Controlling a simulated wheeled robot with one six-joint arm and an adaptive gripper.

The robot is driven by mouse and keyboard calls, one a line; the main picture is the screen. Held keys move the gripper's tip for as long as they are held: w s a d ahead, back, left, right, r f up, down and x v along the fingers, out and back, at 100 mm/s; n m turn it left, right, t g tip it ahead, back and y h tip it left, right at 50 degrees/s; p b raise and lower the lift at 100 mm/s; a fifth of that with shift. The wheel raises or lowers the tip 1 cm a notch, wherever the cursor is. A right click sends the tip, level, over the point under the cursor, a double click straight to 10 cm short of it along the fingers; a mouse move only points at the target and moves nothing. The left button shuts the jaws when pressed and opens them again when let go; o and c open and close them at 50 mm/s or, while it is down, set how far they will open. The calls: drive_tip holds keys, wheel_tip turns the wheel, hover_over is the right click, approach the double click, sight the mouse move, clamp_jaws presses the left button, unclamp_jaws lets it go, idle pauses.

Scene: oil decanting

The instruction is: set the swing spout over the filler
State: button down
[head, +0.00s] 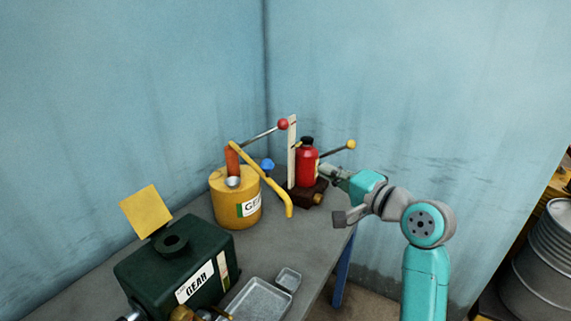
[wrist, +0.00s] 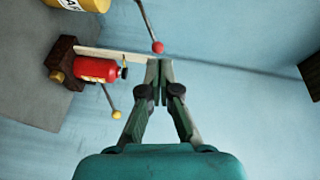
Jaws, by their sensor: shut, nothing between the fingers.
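The yellow swing spout (head: 262,176) rises from the orange pump (head: 232,160) on the yellow gear-oil drum (head: 228,208). It slopes down to the right, and its bent end hangs to the drum's right, away from the gear case. The filler (head: 174,241) is a dark round neck on top of the dark green gear case (head: 150,272), at the front left. My gripper (head: 326,170) is right of the drum, close to the red bottle-shaped body; whether they touch is unclear. In the wrist view my gripper (wrist: 160,64) is shut and empty. The spout is not visible there.
A red bottle-shaped body (head: 307,167) with a yellow-knobbed lever (head: 351,145) stands beside a pale upright post (head: 292,150). A red-knobbed rod (head: 283,124) extends from the pump. A yellow flap (head: 146,210) stands behind the filler. Metal trays (head: 258,300) lie in front.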

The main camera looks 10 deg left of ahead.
drive_tip(key=shift+w+a, duration=0.1)
drive_tip(key=w+a+f, duration=0.1)
drive_tip(key=w+a, duration=0.3)
drive_tip(key=a, duration=0.6)
drive_tip(key=shift+w+a+f, duration=0.15)
drive_tip(key=shift+w+a, duration=0.05)
